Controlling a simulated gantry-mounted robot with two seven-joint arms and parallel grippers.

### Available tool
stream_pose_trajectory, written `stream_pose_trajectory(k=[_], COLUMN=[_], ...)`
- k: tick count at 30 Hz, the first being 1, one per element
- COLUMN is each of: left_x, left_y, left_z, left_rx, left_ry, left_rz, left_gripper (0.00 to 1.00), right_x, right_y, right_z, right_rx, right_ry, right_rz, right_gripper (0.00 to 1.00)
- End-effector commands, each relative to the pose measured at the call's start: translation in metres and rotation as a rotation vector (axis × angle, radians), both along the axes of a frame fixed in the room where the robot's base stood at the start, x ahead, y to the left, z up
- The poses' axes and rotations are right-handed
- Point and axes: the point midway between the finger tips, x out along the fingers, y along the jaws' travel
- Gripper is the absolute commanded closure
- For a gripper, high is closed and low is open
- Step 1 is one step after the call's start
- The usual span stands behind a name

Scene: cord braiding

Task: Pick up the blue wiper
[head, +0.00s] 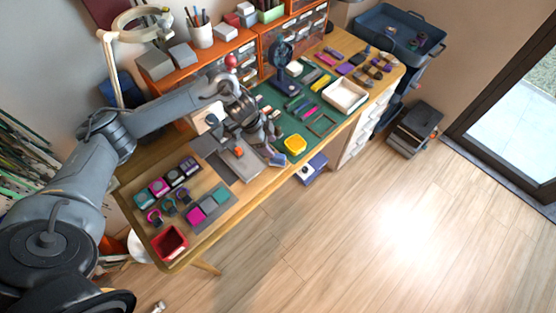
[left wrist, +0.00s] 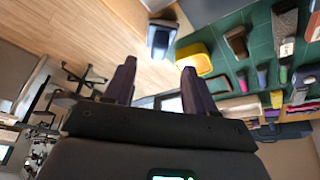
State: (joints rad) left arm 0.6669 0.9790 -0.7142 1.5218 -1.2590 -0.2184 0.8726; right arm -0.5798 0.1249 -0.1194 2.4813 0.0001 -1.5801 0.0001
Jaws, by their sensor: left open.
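A small blue-grey piece, which looks like the blue wiper (head: 278,160), lies at the front edge of the table, just left of a yellow dish (head: 295,144). My left gripper (head: 268,137) is over the table, a little behind and above this piece. In the left wrist view, the two dark fingers of the gripper (left wrist: 158,70) stand wide apart, and I see nothing clasped between them. The yellow dish (left wrist: 193,58) shows beyond the right finger. My right gripper is not seen.
A green mat (head: 323,89) carries several tools and a white tray (head: 345,95). Left of it are small coloured blocks and a red bin (head: 170,242). A blue box (head: 312,168) sits below the front edge. A black fan (head: 283,65) stands behind. The floor in front is clear.

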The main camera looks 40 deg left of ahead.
Motion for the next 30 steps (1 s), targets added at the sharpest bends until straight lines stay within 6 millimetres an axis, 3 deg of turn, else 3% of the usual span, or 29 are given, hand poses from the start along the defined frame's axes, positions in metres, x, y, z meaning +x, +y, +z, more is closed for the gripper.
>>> stream_pose_trajectory(k=[3,11,21,30], left_x=[0.004,0.007,0.017,0.018], left_y=[-0.006,-0.011,-0.024,-0.026], left_z=[-0.016,-0.029,-0.066,-0.070], left_rx=[-0.002,-0.001,-0.001,0.000], left_ry=[0.001,0.001,0.001,0.000], left_rz=[0.001,-0.001,0.001,0.000], left_gripper=[0.45,0.45,0.45,0.45], right_x=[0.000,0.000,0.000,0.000], right_y=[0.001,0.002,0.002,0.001], right_z=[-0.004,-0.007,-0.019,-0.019], right_rx=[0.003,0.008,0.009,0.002], right_ry=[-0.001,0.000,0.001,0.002], right_rz=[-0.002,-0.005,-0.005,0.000], right_gripper=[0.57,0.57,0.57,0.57])
